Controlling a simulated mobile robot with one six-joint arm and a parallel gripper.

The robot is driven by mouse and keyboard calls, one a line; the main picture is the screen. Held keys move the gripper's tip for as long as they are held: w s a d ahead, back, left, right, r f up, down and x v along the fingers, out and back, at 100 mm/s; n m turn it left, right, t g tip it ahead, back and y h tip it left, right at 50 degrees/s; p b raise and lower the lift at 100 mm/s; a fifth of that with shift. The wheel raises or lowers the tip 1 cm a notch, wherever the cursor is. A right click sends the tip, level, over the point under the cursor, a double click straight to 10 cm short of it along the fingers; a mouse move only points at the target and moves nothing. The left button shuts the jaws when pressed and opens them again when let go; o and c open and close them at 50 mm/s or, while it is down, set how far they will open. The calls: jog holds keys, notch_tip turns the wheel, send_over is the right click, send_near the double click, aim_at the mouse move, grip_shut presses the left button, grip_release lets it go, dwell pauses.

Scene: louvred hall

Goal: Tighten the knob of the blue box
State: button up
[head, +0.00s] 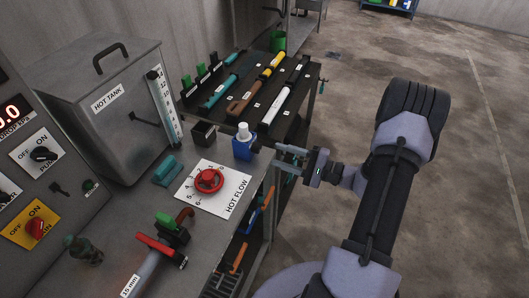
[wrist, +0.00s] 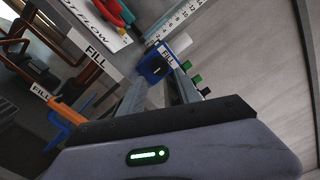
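The small blue box (head: 243,149) with a white cap stands at the right edge of the grey bench in the head view. A dark knob (head: 257,146) sticks out of its right side, towards my gripper. My gripper (head: 277,156) is just right of the knob, with its fingers apart and nothing between them that I can make out. In the wrist view the blue box (wrist: 153,64) is beyond the fingertips, near the middle top. The knob's face is small and dark there, and its exact setting cannot be read.
Left of the box are a black open cup (head: 203,134) and the red valve wheel (head: 209,181) on a HOT FLOW plate. A black rack (head: 246,98) of tools lies behind. Blue and orange tools hang below the bench edge. The floor at right is clear.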

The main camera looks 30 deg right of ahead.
aim_at(260, 149)
jog(key=x, duration=0.5)
jog(key=shift+w+a+b, duration=0.2)
jog(key=shift+w+b, duration=0.1)
jog(key=shift+b, duration=0.1)
jog(key=shift+c, duration=0.2)
grip_shut()
